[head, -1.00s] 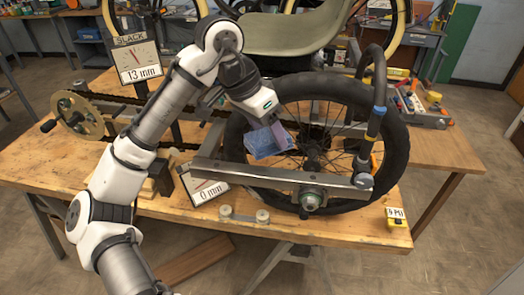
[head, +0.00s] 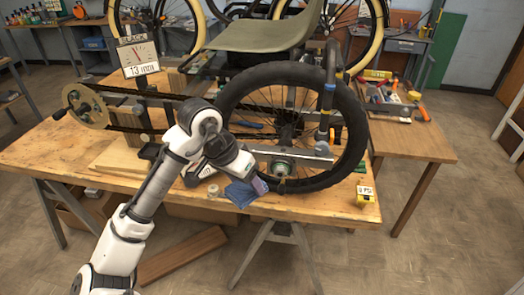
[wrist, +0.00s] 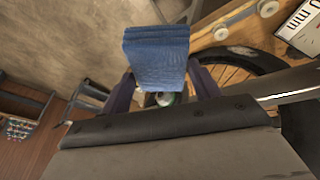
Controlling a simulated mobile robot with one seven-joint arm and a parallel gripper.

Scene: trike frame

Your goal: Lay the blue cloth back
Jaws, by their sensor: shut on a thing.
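The blue cloth (head: 238,196) is a folded, textured piece. It hangs from my gripper (head: 252,181) near the front edge of the workbench, low in front of the big wheel. I cannot tell whether it touches the bench. In the wrist view the cloth (wrist: 157,58) stands as a folded pad between the two purple fingers of my gripper (wrist: 164,88), which are shut on it. The cloth hides part of the fingertips and what lies behind them.
The trike's black-tyred wheel (head: 347,118) stands on the wooden workbench (head: 70,152), close behind my gripper. A 13 mm slack dial (head: 138,56) stands at the back left. The bench's left front is clear.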

